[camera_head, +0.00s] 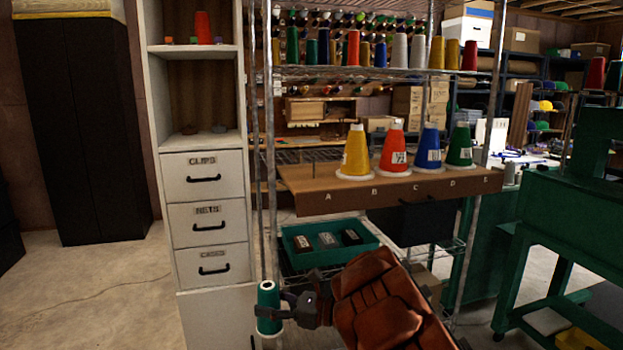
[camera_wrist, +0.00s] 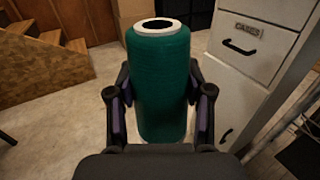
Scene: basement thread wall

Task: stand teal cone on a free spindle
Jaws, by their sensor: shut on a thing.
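My gripper (camera_head: 285,308) is shut on the teal cone (camera_head: 268,306), a tall spool with a white rim, held upright low in front of the white cabinet. In the wrist view the teal cone (camera_wrist: 160,85) stands between both fingers, its top hole showing. A brown board (camera_head: 318,199) lettered A to E is above and to the right of my gripper. A thin bare spindle (camera_head: 313,168) rises behind letter A. Yellow (camera_head: 356,153), orange-red (camera_head: 394,150), blue (camera_head: 430,148) and green (camera_head: 460,147) cones stand behind B, C, D and E.
A teal tray (camera_head: 290,256) with small boxes sits below the board. The white drawer cabinet (camera_head: 205,215) is close on the left, beside a metal rack post (camera_head: 270,130). A wire shelf of cones (camera_head: 370,70) is above. A green table (camera_head: 560,190) stands right.

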